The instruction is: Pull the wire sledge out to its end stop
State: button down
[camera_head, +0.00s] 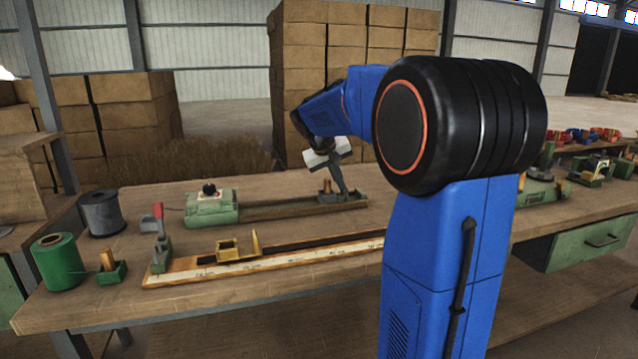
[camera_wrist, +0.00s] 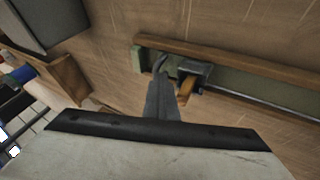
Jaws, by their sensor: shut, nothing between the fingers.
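The wire sledge, a small dark block with an upright wooden peg (camera_head: 327,186), sits near the right end of a long rail (camera_head: 275,210) on the bench. In the wrist view the sledge (camera_wrist: 196,70) and its peg (camera_wrist: 187,88) stand just right of my gripper (camera_wrist: 161,66). A green end block (camera_wrist: 138,60) closes the rail on the other side of the fingers. My gripper (camera_head: 341,187) is shut and empty, pointing down between sledge and end block. Fingers hide part of the gap; I cannot tell whether they touch the sledge.
A green box with a black knob (camera_head: 211,208) stands at the rail's left end. In front are a brass carriage (camera_head: 238,248) on a scaled track, a red-handled clamp (camera_head: 158,240), a green spool (camera_head: 58,262) and a grey spool (camera_head: 101,213). My arm hides the bench's middle right.

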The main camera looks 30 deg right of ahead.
aim_at(348, 200)
jog(key=shift+s+d+f, duration=0.1)
jog(key=shift+s+d, duration=0.15)
jog(key=shift+d, duration=0.55)
jog(key=shift+s+d, duration=0.25)
jog(key=shift+d, duration=0.5)
